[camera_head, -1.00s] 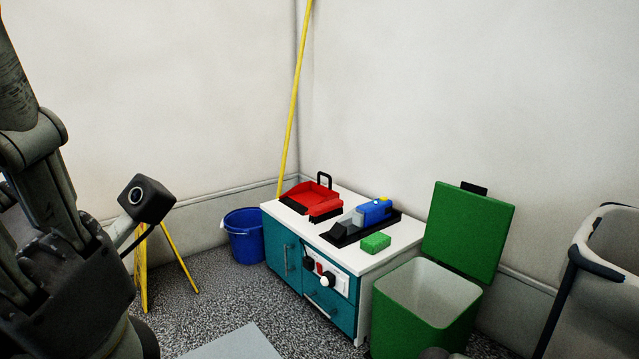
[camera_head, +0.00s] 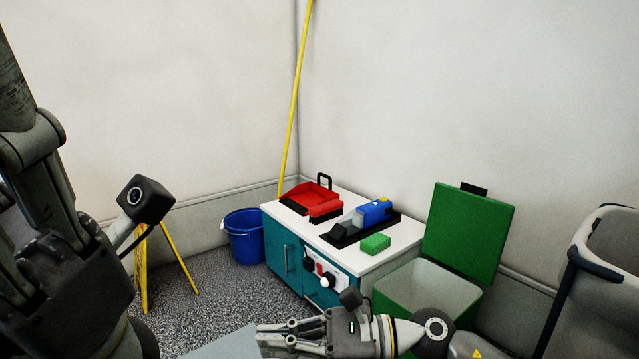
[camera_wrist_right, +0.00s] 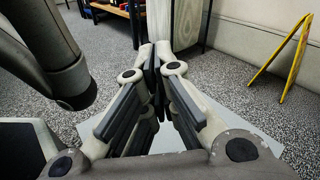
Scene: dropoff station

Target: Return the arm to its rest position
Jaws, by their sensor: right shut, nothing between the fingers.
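My right gripper (camera_head: 264,340) has its arm coming in at the bottom of the head view, with its fingers pointing left. It is in front of the teal cabinet and the green bin, low in the picture. In the right wrist view the two fingertips of this gripper (camera_wrist_right: 153,70) meet, and nothing shows between them. My left gripper (camera_head: 30,150) stands large and close at the left edge, pointing up. Its fingertips are cut off by the frame, so its opening cannot be told.
A teal cabinet (camera_head: 284,257) bears a red dustpan (camera_head: 312,195), a blue-and-black item (camera_head: 372,213) and a green sponge (camera_head: 376,243). Around it stand a blue bucket (camera_head: 245,243), an open green bin (camera_head: 405,290), a grey bin (camera_head: 607,260) and a yellow stand (camera_head: 178,258).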

